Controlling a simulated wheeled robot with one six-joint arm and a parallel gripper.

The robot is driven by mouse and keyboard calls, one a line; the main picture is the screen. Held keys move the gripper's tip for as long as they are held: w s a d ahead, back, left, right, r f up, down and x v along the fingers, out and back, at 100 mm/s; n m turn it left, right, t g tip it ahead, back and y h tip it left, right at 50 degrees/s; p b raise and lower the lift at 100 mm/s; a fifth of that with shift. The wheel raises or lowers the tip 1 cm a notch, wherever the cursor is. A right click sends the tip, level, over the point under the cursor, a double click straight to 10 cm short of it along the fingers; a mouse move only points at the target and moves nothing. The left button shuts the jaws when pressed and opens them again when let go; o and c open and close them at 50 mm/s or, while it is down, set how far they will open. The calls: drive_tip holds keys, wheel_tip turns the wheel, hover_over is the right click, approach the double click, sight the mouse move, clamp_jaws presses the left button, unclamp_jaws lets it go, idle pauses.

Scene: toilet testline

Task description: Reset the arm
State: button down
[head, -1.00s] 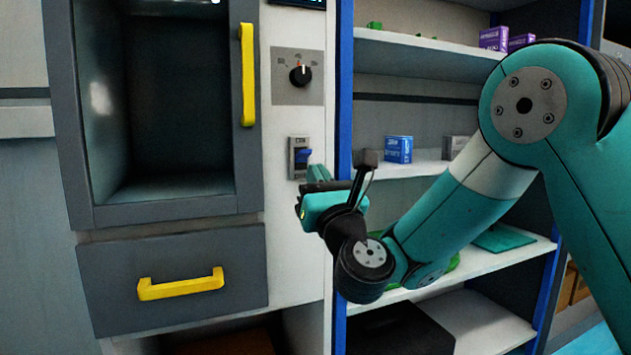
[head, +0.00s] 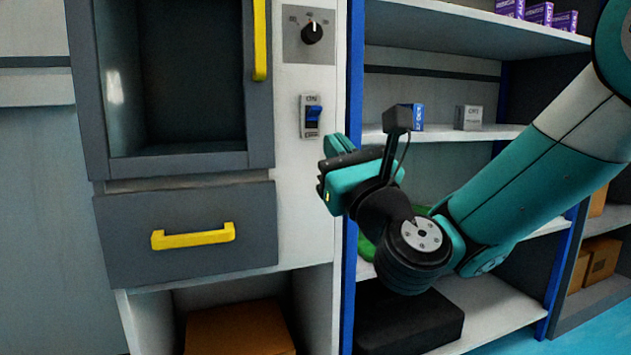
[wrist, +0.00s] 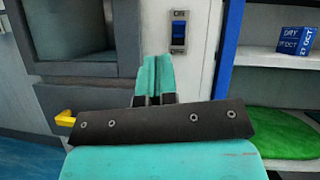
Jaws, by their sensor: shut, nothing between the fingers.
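My teal arm reaches in from the right in the head view. My gripper (head: 334,146) is in front of the white panel, a little below and right of a blue switch (head: 314,113). In the wrist view my gripper's two teal fingers (wrist: 154,76) lie side by side, shut, with nothing between them. The blue switch also shows in the wrist view (wrist: 179,33), beyond the fingertips and slightly right. The fingers appear apart from the panel.
A grey cabinet has an open dark chamber (head: 180,75), a yellow vertical handle (head: 260,40) and a drawer with a yellow handle (head: 193,237). A black knob (head: 312,33) is above the switch. Shelves behind the arm hold a blue box (head: 417,116) and a grey box (head: 468,118).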

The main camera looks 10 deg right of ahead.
drive_tip(key=s+a+f+n+g+y, duration=0.35)
drive_tip(key=s+n+g, duration=0.35)
drive_tip(key=n, duration=0.6)
drive_tip(key=s+a+f+n+g+y, duration=0.3)
drive_tip(key=s+a+f+n+g, duration=0.15)
drive_tip(key=n+g, duration=0.65)
drive_tip(key=s+d+f+n+g+h+p, duration=0.2)
drive_tip(key=s+d+f+n+g+h, duration=0.2)
drive_tip(key=s+d+f+n+h, duration=0.75)
wheel_tip(320, 180, up, 39)
drive_tip(key=s+d+n+y+p, duration=0.1)
drive_tip(key=d+p, duration=0.1)
drive_tip(key=p, duration=3.5)
drive_tip(key=shift+d+r+g+p, duration=0.15)
drive_tip(key=shift+g+p, duration=0.15)
drive_tip(key=shift+p, duration=0.05)
